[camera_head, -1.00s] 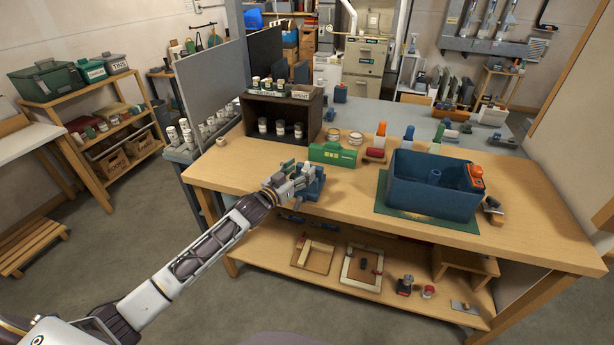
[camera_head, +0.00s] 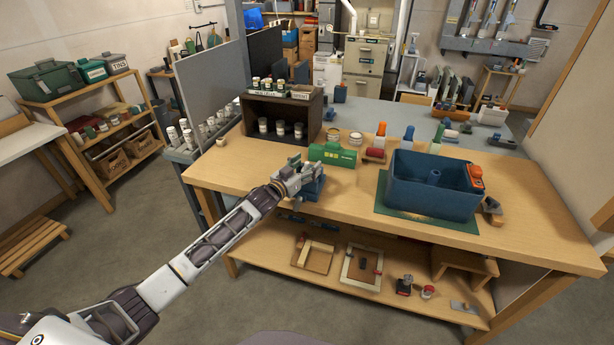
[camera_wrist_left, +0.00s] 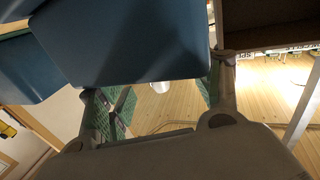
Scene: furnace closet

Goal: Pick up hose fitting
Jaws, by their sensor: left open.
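No thing is clearly recognisable as the hose fitting. A small pale cylindrical piece (camera_head: 220,141) stands near the table's left back corner. A small white piece (camera_wrist_left: 160,87) shows between my fingers in the left wrist view; I cannot tell whether it is the same one. My left gripper (camera_head: 312,169) is open above the table's left front part, close to a blue vise-like object (camera_head: 312,191). In the left wrist view the green-padded fingers of my left gripper (camera_wrist_left: 160,105) are apart, and a large blue body (camera_wrist_left: 125,45) hides much between them. My right gripper is out of view.
A blue bin (camera_head: 425,203) stands on a green mat on the wooden table (camera_head: 345,205). A green box (camera_head: 332,154) and a dark open cabinet (camera_head: 284,112) with small jars stand behind my gripper. The table's left end is mostly clear.

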